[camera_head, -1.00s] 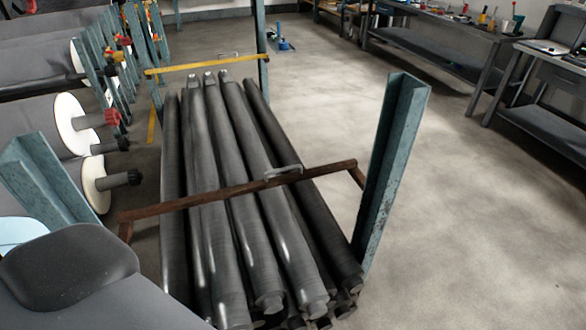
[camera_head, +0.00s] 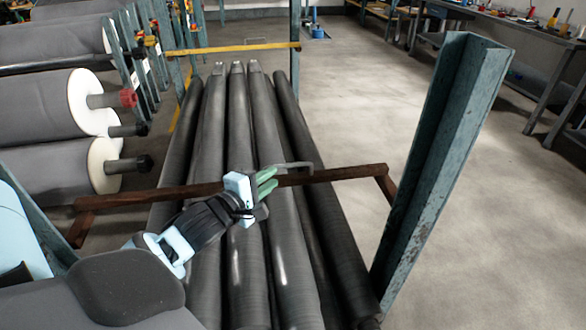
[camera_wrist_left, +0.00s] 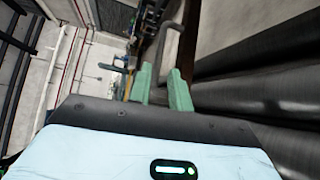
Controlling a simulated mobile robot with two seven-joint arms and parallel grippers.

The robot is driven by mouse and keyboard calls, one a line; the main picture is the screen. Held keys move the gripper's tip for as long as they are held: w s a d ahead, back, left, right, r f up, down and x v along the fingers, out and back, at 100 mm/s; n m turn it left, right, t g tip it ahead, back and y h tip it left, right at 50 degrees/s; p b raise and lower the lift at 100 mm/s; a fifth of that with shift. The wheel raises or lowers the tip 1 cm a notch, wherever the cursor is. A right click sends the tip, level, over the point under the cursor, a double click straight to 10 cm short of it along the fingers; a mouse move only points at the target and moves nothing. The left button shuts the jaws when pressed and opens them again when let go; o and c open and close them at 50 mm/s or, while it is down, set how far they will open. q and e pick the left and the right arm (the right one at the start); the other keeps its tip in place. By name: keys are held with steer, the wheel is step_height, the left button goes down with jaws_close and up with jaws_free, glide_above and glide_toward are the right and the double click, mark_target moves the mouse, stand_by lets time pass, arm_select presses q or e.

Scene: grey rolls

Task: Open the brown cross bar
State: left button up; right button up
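The brown cross bar (camera_head: 340,174) spans the black rolls between two blue-green posts, with short end pieces bent down. A grey handle (camera_head: 292,166) is fixed near its middle. My left gripper (camera_head: 268,182) is just in front of and left of the handle, close to the bar and hiding part of it. In the left wrist view its green fingers (camera_wrist_left: 161,82) are apart with nothing between them, and the bent handle (camera_wrist_left: 172,36) shows just beyond their tips. Whether a finger touches the handle I cannot tell. My right gripper is not in view.
Long black rolls (camera_head: 210,140) lie under the bar. A blue-green post (camera_head: 445,160) stands at the right, another (camera_head: 35,225) at the left. A yellow bar (camera_head: 232,48) crosses farther back. White-ended rolls (camera_head: 100,160) stick out at the left. Floor at the right is clear.

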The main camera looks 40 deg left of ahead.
mark_target(287, 166)
arm_select(q)
steer(key=shift+w+a+f+b, duration=0.1)
steer(key=shift+w+f+b, duration=0.05)
steer(key=shift+w, duration=1.1)
steer(key=shift+w+a+f+b, duration=0.1)
steer(key=shift+w+f+b, duration=0.1)
steer(key=shift+w, duration=1.1)
steer(key=shift+w+a+f+b, duration=0.1)
steer(key=shift+w+f+b, duration=0.05)
steer(key=shift+w, duration=1.1)
steer(key=shift+c, duration=0.3)
jaws_close()
